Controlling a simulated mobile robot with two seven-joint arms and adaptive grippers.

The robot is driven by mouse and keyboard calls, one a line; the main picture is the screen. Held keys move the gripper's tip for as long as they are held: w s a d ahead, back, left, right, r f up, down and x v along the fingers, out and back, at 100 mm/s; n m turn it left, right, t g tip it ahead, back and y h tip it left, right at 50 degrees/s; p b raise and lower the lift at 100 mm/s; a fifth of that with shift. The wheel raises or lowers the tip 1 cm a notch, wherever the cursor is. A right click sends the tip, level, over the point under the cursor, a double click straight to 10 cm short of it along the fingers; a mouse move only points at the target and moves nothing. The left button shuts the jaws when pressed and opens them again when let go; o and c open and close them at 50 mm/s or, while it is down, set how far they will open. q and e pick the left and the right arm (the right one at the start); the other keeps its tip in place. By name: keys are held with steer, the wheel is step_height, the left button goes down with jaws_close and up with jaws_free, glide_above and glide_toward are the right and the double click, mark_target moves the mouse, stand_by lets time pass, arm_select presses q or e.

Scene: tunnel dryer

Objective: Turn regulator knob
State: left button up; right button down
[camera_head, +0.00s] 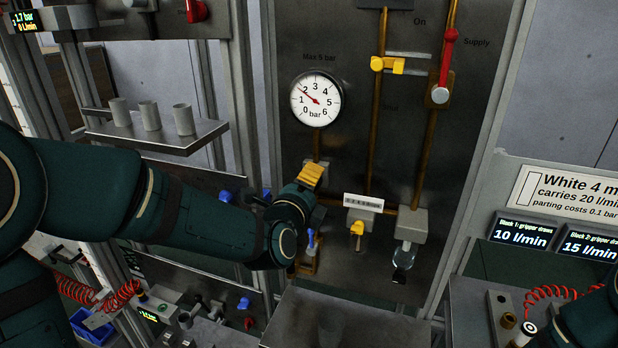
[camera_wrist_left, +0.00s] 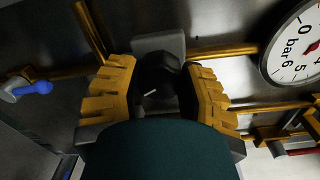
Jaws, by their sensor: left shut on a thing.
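The regulator knob (camera_wrist_left: 158,72) is black and round with a small white mark, seen in the left wrist view in front of a grey block. My left gripper (camera_wrist_left: 161,84) is shut on it, with one yellow finger on each side. In the head view my left gripper (camera_head: 311,177) is at the panel below the pressure gauge (camera_head: 318,99), and the arm and hand hide the knob. The gauge has a white face marked 0 to 6 bar, and its red needle points near 2. My right arm shows only at the bottom right edge; its gripper is not in view.
Right of my left gripper are a yellow-handled valve (camera_head: 357,229), a clear bowl (camera_head: 404,254) and a red supply lever (camera_head: 447,58). A blue handle (camera_head: 310,238) sits just below the hand. A shelf (camera_head: 195,139) with three grey cups stands left.

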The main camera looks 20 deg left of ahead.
arm_select(q)
steer(key=m+p, duration=0.1)
steer(key=m, duration=0.3)
steer(key=shift+r+p, duration=0.15)
steer(key=shift+p, duration=0.2)
steer(key=shift+m+p, duration=0.5)
steer(key=shift+m, duration=1)
steer(key=o, duration=1)
steer(key=shift+o, duration=1.2)
